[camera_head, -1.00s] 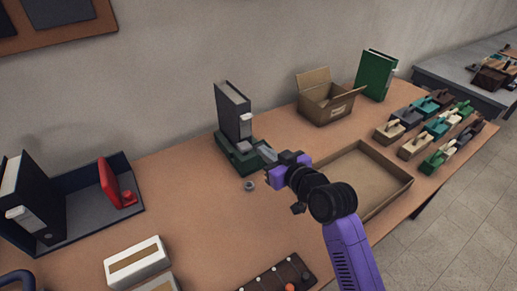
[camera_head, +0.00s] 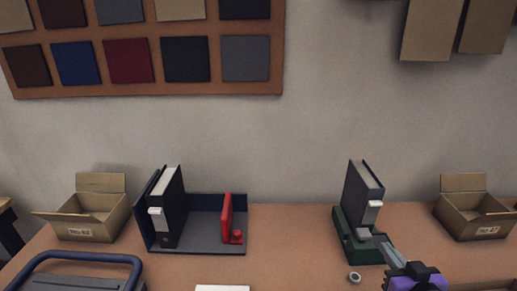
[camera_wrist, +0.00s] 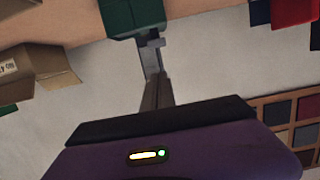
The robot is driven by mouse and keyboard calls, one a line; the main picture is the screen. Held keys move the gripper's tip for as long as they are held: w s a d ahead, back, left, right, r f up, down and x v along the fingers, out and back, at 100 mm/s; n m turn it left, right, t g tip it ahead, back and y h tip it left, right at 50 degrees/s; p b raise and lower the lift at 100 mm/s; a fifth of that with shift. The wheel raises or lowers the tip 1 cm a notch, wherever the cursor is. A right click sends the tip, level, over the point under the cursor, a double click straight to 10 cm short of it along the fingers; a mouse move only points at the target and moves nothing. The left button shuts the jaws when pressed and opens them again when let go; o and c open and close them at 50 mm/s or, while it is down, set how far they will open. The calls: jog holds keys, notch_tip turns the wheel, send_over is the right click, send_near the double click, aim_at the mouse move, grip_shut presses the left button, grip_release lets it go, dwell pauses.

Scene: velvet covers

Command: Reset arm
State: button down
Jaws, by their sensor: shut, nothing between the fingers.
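My gripper (camera_head: 386,247) is at the lower right of the head view, with its grey fingers together and empty. The fingers point toward a green stand (camera_head: 346,243) that holds a dark grey binder (camera_head: 361,196) upright. The fingertips appear close to the stand's right side; I cannot tell whether they touch it. In the wrist view, which looks upside down, my fingers (camera_wrist: 156,92) extend up toward the green stand (camera_wrist: 132,18). Most of my arm is outside the head view.
A cardboard box (camera_head: 468,222) stands to the right, another (camera_head: 92,222) at the far left. A navy tray (camera_head: 203,246) holds a black binder (camera_head: 170,215) and a red object (camera_head: 228,217). A small grey ring (camera_head: 354,277) lies before the stand. A swatch board (camera_head: 145,90) hangs on the wall.

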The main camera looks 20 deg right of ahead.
jog(key=s+a+f+n+y, duration=0.1)
jog(key=s+a+y, duration=0.1)
jog(key=s+a, duration=0.9)
jog(key=s+a+f+n+y, duration=0.1)
jog(key=s+a+n+y, duration=0.1)
jog(key=s+a, duration=0.9)
jog(key=s, duration=0.8)
jog(key=shift+s+f, duration=0.2)
jog(key=shift+s, duration=0.1)
